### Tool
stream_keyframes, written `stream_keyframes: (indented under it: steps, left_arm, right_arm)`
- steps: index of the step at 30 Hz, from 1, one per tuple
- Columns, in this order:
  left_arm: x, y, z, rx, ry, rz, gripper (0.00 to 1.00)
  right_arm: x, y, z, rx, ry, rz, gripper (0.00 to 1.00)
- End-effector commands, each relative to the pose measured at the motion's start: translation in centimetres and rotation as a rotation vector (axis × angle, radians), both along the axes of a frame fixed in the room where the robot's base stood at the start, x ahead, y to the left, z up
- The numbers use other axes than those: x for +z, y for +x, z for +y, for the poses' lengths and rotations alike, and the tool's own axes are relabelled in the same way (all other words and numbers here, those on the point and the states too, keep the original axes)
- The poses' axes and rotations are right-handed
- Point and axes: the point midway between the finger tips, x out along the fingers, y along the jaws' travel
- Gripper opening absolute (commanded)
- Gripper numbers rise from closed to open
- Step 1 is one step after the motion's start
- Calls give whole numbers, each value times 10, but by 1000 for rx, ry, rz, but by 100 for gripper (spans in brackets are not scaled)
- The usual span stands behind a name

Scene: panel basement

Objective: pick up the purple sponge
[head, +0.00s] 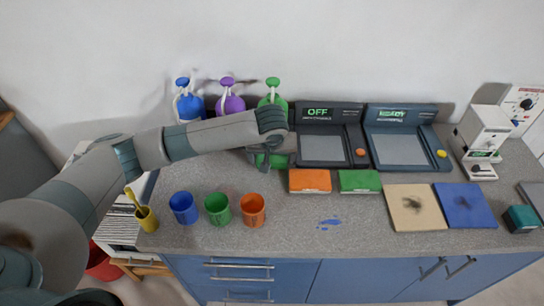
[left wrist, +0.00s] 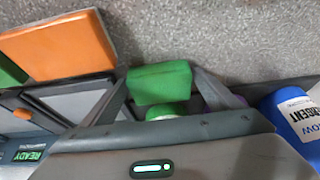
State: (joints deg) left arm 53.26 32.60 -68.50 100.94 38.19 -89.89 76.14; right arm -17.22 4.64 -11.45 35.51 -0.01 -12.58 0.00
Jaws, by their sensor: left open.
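My left gripper (head: 273,158) is open above the back of the counter, in front of the green bottle. In the left wrist view its fingers (left wrist: 162,82) stand on either side of a green sponge-like block (left wrist: 160,80). I cannot tell whether they touch it. The same green block shows partly under the gripper in the head view (head: 265,162). A purple patch (left wrist: 228,95) shows behind the right-hand finger in the wrist view, mostly hidden. I cannot tell whether it is the purple sponge or the purple bottle. In the head view my left arm hides the counter before the purple bottle.
Blue (head: 190,105), purple (head: 231,103) and green (head: 272,97) bottles stand along the wall. Blue (head: 183,208), green (head: 218,209) and orange (head: 252,210) cups stand in front. Orange (head: 310,181) and green (head: 359,181) blocks lie before two panel devices (head: 331,135).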

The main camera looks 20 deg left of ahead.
Motion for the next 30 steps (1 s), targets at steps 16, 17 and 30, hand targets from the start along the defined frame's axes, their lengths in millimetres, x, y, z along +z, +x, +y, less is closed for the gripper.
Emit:
stream_keyframes:
  steps: [16, 17, 30]
  left_arm:
    - [0, 0, 0, 0, 0, 0, 53]
    - [0, 0, 0, 0, 0, 0, 53]
    - [3, 0, 0, 0, 0, 0, 49]
  right_arm:
    - [0, 1, 2, -1, 2, -1, 31]
    - [0, 1, 2, -1, 2, -1, 31]
    - [3, 1, 2, -1, 2, -1, 31]
